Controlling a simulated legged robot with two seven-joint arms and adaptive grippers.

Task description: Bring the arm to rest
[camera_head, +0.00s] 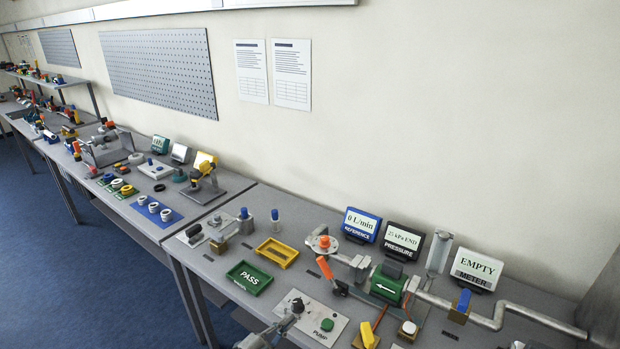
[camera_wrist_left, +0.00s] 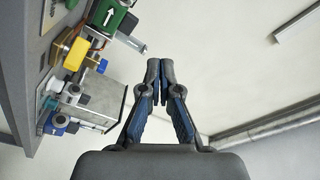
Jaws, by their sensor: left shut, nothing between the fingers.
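My left gripper (camera_head: 296,307) comes in at the bottom of the head view, in front of the white PUMP panel (camera_head: 318,325) with its green button. In the left wrist view my left gripper (camera_wrist_left: 160,72) has its two fingertips together, with nothing between them. Behind the fingertips in that view is plain wall; the table equipment lies off to the left. My right gripper is not in view.
The table (camera_head: 225,262) carries a green PASS tray (camera_head: 249,278), a yellow tray (camera_head: 277,252), a pipe run with a green arrow block (camera_head: 387,285), and labelled displays including an EMPTY meter (camera_head: 477,268). An orange-handled lever (camera_head: 325,269) stands near the pipe.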

